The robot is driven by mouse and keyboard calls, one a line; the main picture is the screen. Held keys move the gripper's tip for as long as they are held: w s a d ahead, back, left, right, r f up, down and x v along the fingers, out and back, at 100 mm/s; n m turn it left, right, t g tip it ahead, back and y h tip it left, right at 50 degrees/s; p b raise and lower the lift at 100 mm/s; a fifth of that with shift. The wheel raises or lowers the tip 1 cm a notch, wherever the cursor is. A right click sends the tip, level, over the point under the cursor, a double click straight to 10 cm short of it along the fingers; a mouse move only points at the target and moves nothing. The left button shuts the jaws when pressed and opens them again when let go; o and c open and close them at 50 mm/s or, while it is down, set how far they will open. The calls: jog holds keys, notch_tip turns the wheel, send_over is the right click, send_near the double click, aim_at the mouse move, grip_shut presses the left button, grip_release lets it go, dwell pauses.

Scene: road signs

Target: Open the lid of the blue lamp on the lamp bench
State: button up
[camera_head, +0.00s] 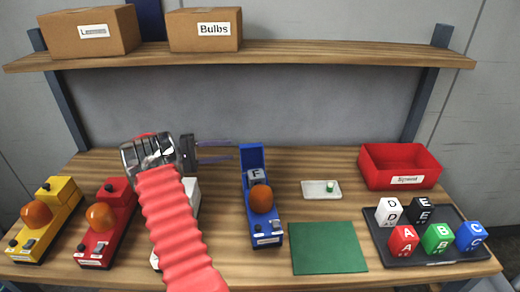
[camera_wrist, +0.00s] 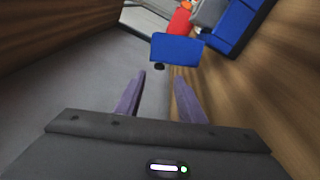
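The blue lamp (camera_head: 265,228) stands at the middle of the lamp bench (camera_head: 222,235), with an orange dome near its front. Its lid (camera_head: 251,157) stands raised at the back, and a grey block marked F (camera_head: 256,175) shows in the uncovered compartment. My gripper (camera_head: 232,150) is at the left of the lid, with its two purple fingers apart and nothing between them. In the wrist view the blue lid (camera_wrist: 177,50) and its dark knob (camera_wrist: 160,67) lie just beyond the open fingertips (camera_wrist: 160,77). I cannot tell whether they touch.
Yellow (camera_head: 42,222) and red (camera_head: 106,228) lamps stand left; my arm mostly hides a white one (camera_head: 191,194). A green mat (camera_head: 328,248), small white tray (camera_head: 312,190), red bin (camera_head: 400,166) and black tray (camera_head: 412,256) of lettered blocks lie right. A shelf (camera_head: 300,55) spans above.

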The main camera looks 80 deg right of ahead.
aim_at(251, 156)
jog(key=x, duration=1.3)
jog(key=shift+s, duration=0.4)
grip_shut()
